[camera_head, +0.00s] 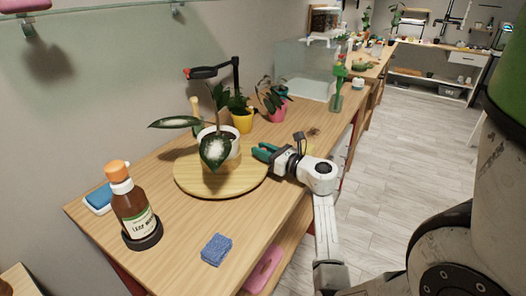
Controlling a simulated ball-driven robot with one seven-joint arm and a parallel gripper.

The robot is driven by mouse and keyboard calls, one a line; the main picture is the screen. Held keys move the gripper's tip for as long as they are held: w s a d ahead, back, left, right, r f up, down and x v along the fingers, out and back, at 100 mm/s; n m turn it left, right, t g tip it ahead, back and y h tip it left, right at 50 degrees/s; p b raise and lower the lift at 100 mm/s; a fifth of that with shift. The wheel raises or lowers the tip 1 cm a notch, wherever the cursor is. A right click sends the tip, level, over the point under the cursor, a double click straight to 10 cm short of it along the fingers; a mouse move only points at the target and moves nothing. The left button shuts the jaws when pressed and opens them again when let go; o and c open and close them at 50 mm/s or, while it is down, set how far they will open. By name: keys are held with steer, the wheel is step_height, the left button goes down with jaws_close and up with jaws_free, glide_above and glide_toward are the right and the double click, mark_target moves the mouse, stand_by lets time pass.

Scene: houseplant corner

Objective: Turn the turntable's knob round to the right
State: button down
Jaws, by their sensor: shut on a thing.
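The turntable (188,181) is a round, light wooden disc on the bench. My gripper (259,151), with dark green fingers, is low at the turntable's right far rim. It is shut on what appears to be the knob, which the fingers hide almost fully. My white forearm comes in from the right, over the bench's front edge.
A brown bottle with an orange cap (133,208) stands front left, near a blue sponge (216,250) and a blue-and-white block (99,197). A yellow pot (242,122), a pink pot (277,112), a black lamp (236,77) and a glass tank (303,72) are behind.

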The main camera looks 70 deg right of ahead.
steer(key=c, duration=1.3)
jaws_free()
steer(key=shift+r, duration=0.45)
steer(key=shift+o, duration=1.3)
steer(key=shift+f, duration=0.25)
steer(key=v, duration=1)
steer(key=shift+s, duration=0.15)
steer(key=shift+s+a, duration=0.1)
steer(key=shift+s, duration=0.15)
steer(key=shift+c, duration=0.4)
